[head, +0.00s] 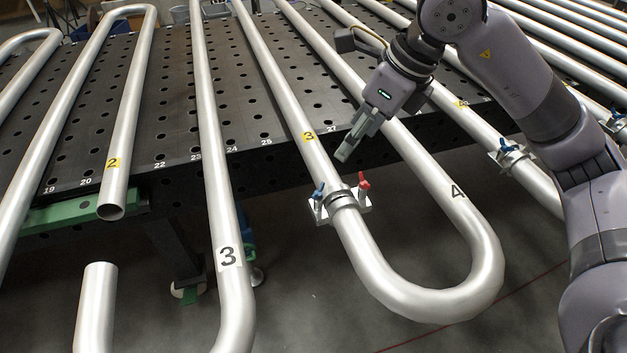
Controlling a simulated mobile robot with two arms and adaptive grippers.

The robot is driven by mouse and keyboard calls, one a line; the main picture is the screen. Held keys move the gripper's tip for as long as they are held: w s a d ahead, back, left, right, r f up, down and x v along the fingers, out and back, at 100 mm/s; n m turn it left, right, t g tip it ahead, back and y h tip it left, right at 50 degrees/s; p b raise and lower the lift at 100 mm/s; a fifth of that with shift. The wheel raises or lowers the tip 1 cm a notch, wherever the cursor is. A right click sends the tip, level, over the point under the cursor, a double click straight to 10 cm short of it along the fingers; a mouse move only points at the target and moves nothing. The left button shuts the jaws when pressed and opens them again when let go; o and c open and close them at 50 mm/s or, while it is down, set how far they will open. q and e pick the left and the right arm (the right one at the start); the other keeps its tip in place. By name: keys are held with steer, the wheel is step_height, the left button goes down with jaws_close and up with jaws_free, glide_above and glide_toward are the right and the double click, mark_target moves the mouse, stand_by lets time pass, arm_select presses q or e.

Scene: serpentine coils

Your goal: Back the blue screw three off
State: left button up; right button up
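A clamp (343,199) sits around the silver tube with the yellow 3 label (308,136), near the table's front edge. A blue screw (319,190) stands on the clamp's left side and a red screw (364,181) on its right. My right gripper (347,152) hangs above and beyond the clamp, apart from both screws, fingers pointing down and left. Its fingers overlap from this side, so their opening cannot be told. Nothing shows between them. My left gripper is not in view.
The tube bends in a U (430,305) past the table edge, marked 4 on its other leg. Another clamp with a blue screw (505,143) is at the right, near my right arm. The perforated black table (165,100) carries several parallel tubes. A cut tube (97,310) stands at lower left.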

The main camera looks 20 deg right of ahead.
mark_target(319, 188)
steer(key=p+x, duration=0.2)
steer(key=x, duration=1.4)
steer(key=shift+s+f, duration=0.1)
steer(key=shift+c, duration=0.4)
steer(key=c, duration=1.1)
